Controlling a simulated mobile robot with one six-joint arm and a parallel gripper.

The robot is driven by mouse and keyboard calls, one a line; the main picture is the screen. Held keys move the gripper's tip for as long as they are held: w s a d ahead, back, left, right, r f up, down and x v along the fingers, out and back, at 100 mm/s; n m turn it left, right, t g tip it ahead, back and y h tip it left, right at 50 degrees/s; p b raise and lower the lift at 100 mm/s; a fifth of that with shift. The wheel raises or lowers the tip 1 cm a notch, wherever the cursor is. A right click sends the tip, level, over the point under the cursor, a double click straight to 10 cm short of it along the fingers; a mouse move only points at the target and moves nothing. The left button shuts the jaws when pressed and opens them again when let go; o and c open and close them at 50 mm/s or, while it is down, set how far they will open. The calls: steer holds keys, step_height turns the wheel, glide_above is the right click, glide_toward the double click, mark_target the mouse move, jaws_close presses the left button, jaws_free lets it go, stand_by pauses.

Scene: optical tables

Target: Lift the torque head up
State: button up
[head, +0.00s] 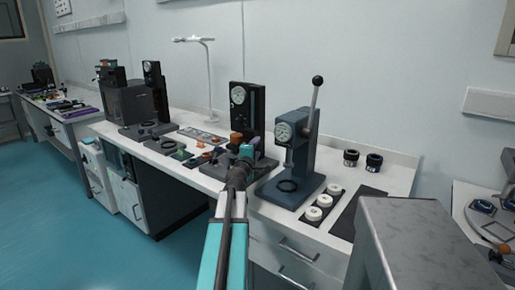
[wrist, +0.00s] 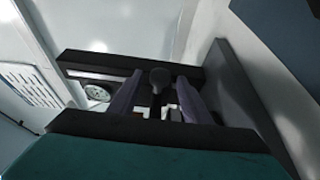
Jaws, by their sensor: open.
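A tall black stand with a round white dial (head: 238,96) stands on the white bench, behind my gripper (head: 247,154). I take its dial unit to be the torque head; its lower part is hidden by my arm. In the wrist view a white dial (wrist: 97,93) shows left of my fingers, beside a dark frame. My gripper (wrist: 157,84) is open there, with one grey finger on each side. A dark round-topped knob (wrist: 158,76) shows between the fingers. Whether they touch it cannot be told.
A blue-grey press with a dial (head: 284,132) and raised lever stands close on the right. Small parts (head: 182,153) lie on the left, and a thin white lamp stand (head: 209,80) is behind.

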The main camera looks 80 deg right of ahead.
mark_target(258, 145)
steer(key=shift+s+d, duration=0.2)
steer(key=shift+d, duration=1.35)
jaws_close()
